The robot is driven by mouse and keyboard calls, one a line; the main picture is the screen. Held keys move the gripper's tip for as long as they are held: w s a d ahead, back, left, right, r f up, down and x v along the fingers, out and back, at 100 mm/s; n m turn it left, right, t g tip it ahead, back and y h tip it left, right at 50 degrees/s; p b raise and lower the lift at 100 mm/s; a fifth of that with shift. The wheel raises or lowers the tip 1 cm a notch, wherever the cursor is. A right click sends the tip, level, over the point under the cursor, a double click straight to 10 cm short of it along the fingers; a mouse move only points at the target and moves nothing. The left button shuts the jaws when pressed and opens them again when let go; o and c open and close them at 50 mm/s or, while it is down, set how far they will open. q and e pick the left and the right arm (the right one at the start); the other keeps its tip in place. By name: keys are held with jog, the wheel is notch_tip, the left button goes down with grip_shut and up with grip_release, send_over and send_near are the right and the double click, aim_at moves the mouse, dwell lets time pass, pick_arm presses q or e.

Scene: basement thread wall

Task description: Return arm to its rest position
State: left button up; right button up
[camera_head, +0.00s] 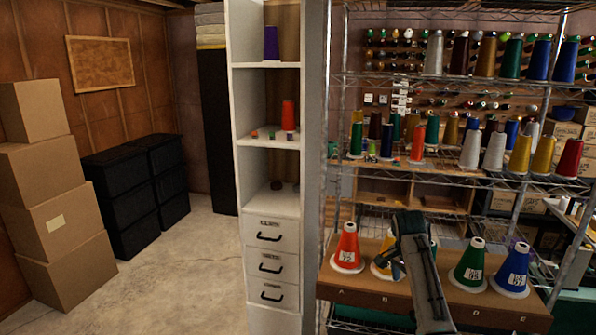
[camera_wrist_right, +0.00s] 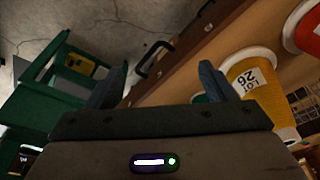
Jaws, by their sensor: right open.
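My right arm (camera_head: 424,275) reaches up from the bottom right in the head view, in front of the wooden shelf with thread cones. Its gripper (camera_head: 388,268) hangs beside the yellow cone and partly hides it. In the right wrist view my right gripper (camera_wrist_right: 163,85) has its two fingers spread apart with nothing between them. The yellow cone (camera_wrist_right: 250,78), with a white label, stands just right of the fingers, apart from the grasp gap. A red cone (camera_wrist_right: 307,30) is farther right. My left gripper is in neither view.
On the wooden shelf (camera_head: 375,291) stand red (camera_head: 348,252), yellow (camera_head: 381,262), green (camera_head: 470,267) and blue (camera_head: 514,271) cones. A white cabinet with drawers (camera_head: 271,267) is to the left. Wire shelving (camera_head: 450,78) holds many spools. Concrete floor (camera_head: 195,270) is open at left.

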jog(key=s+f+n+t, duration=0.1)
jog(key=s+f+n, duration=0.5)
jog(key=s+f, duration=1.3)
jog(key=s+a+r+n+t+y, duration=0.15)
jog(key=s+n, duration=0.25)
jog(key=s, duration=1)
jog(key=s+a+r+n, duration=0.1)
jog(key=s+r+n, duration=0.25)
jog(key=s, duration=1.15)
jog(key=d+f+g+b, duration=0.15)
jog(key=f+b, duration=0.25)
jog(key=f, duration=1.6)
jog(key=d+f+b, duration=0.2)
jog(key=f+b, duration=0.2)
jog(key=f, duration=1.5)
jog(key=s+f+b, duration=0.3)
jog(key=s+f, duration=0.6)
jog(key=f, duration=0.3)
jog(key=s+f+g+b, duration=0.1)
jog(key=s+f+b, duration=0.2)
jog(key=s+f, duration=0.6)
notch_tip(320, 180, down, 5)
jog(key=shift+d+r, duration=0.2)
jog(key=shift+d, duration=0.15)
